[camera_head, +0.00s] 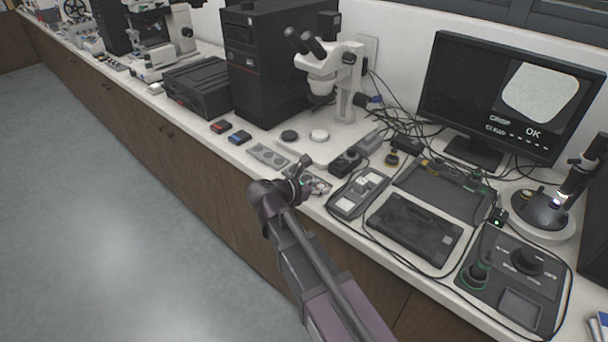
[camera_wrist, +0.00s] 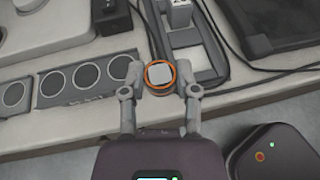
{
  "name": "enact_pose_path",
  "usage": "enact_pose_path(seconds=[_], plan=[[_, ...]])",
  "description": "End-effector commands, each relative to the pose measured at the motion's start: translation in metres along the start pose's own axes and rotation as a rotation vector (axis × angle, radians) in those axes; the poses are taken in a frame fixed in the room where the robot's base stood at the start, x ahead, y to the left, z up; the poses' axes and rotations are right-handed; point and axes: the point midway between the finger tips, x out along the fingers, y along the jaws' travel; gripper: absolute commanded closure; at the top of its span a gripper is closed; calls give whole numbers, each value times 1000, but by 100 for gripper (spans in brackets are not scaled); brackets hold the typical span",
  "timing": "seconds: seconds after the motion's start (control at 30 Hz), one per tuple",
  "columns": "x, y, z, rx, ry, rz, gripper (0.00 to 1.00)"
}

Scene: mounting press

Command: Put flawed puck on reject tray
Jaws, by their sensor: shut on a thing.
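My gripper (camera_wrist: 160,82) is shut on a round puck (camera_wrist: 160,73) with an orange rim and a pale, squarish centre. The puck sits between the fingertips in the wrist view; the gap below it cannot be judged. Left of it is a grey plate (camera_wrist: 70,80) with a row of dark, ringed round recesses. Another such plate lies at the left edge. In the head view my gripper (camera_head: 303,178) is low over the bench's front edge, beside a grey plate (camera_head: 268,155). The puck is not clear there. No label shows which plate is the reject tray.
A stereo microscope (camera_head: 330,75) stands behind, with a control box (camera_head: 357,194) to the right. A monitor (camera_head: 510,95) reads "OK". A red box (camera_head: 221,126) and blue box (camera_head: 239,137) lie left. Cables run across the bench at right; the floor is clear.

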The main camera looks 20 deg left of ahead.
Motion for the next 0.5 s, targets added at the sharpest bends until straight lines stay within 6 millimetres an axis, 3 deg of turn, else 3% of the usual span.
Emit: enact_pose_path(seconds=[0.03,0.5], plan=[[5,14,0,0,0,0,92],[32,96,3,-1,0,1,92]])
